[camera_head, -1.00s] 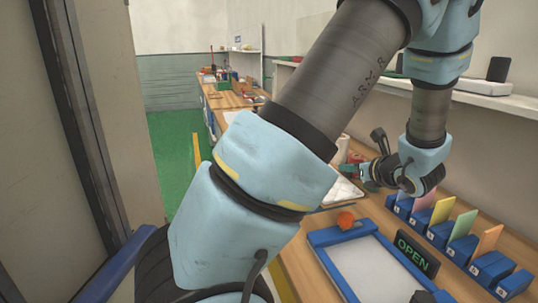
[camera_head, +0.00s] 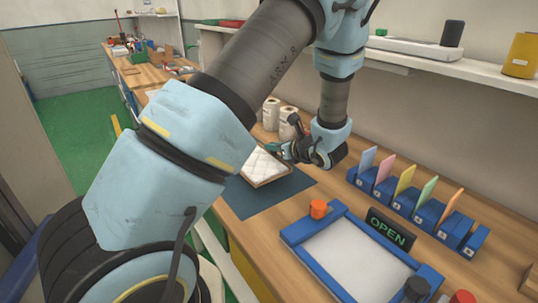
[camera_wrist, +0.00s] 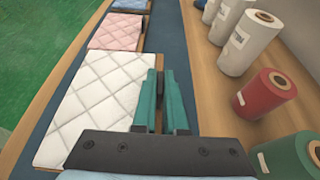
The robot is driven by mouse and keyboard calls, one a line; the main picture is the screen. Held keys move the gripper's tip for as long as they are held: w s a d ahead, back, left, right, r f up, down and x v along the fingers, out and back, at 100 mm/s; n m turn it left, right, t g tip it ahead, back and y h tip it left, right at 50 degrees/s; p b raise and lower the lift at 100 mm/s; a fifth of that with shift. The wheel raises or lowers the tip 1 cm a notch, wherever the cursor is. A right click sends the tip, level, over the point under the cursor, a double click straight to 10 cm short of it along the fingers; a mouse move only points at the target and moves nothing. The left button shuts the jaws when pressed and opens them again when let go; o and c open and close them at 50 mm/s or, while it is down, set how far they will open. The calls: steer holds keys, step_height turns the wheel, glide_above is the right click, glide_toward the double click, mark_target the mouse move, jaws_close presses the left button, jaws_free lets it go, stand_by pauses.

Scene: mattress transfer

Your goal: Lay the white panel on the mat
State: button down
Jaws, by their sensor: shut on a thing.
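The white panel (camera_head: 258,166) is a quilted slab with a brown edge. It is over the dark blue mat (camera_head: 232,198) on the workbench; I cannot tell whether its underside rests on the mat. The white panel (camera_wrist: 98,95) also fills the left of the wrist view, with a dark mat strip (camera_wrist: 62,85) along its left side. My gripper (camera_wrist: 161,85) has teal fingers shut on the panel's right edge. In the head view my gripper (camera_head: 272,148) is at the panel's far right edge. The grip itself is partly hidden.
Beyond the panel lie a pink panel (camera_wrist: 117,31) and a light blue one (camera_wrist: 130,4). White rolls (camera_wrist: 248,42), a red roll (camera_wrist: 264,100) and a green roll (camera_wrist: 285,158) stand to the right. A blue-framed tray (camera_head: 322,272), orange cylinder (camera_head: 319,208) and card holders (camera_head: 412,204) are nearer.

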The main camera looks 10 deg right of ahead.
mark_target(273, 158)
step_height(273, 158, down, 4)
steer(key=shift+r+p, duration=0.1)
steer(key=shift+p, duration=0.45)
steer(key=shift+f, duration=0.2)
steer(key=shift+f, duration=0.15)
steer(key=c, duration=1)
jaws_free()
steer(key=shift+o, duration=0.2)
